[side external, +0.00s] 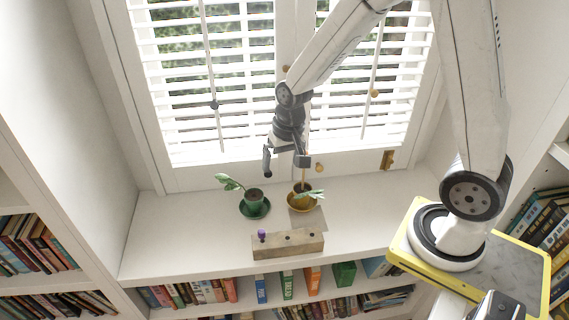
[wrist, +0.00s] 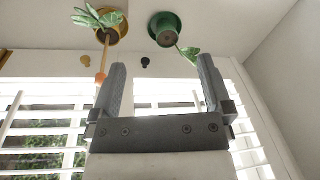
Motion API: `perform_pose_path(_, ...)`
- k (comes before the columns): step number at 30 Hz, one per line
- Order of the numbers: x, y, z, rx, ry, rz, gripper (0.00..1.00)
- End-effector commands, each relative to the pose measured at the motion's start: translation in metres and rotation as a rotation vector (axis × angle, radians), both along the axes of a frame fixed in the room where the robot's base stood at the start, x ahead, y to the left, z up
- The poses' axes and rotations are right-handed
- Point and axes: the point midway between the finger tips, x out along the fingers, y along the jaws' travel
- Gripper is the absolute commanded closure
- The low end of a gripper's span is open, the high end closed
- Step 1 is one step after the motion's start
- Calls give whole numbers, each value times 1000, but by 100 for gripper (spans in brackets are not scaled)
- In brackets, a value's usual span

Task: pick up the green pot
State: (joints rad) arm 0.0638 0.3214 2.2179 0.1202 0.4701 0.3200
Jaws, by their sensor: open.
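The green pot (side external: 253,198) stands upright on a green saucer (side external: 243,212) on the white window ledge, with dark soil and a leafy plant leaning left. In the wrist view the green pot (wrist: 168,38) is at the top, beyond and between the fingertips, with a leaf reaching toward the right finger. My gripper (side external: 286,161) is open and empty, above the ledge, to the right of the green pot and clear of it. Both fingers of my gripper (wrist: 161,64) show wide apart in the wrist view.
A yellow pot (side external: 301,202) with a plant and thin stake (wrist: 105,52) stands close right of the green pot, near my gripper. A wooden block (side external: 288,245) with a purple knob lies in front. Window blinds (side external: 215,80) stand behind. The ledge's left part is clear.

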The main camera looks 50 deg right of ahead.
Motion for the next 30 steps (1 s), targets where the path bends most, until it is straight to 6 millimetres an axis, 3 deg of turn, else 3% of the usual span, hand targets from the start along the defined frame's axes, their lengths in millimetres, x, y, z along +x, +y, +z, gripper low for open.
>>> perform_pose_path(15, 91, -26, -69, 156, 150, -584, 0)
perform_pose_path(24, 126, -41, -120, 237, 245, -898, 0)
perform_pose_path(30, 137, -46, -141, 270, 286, -1024, 0)
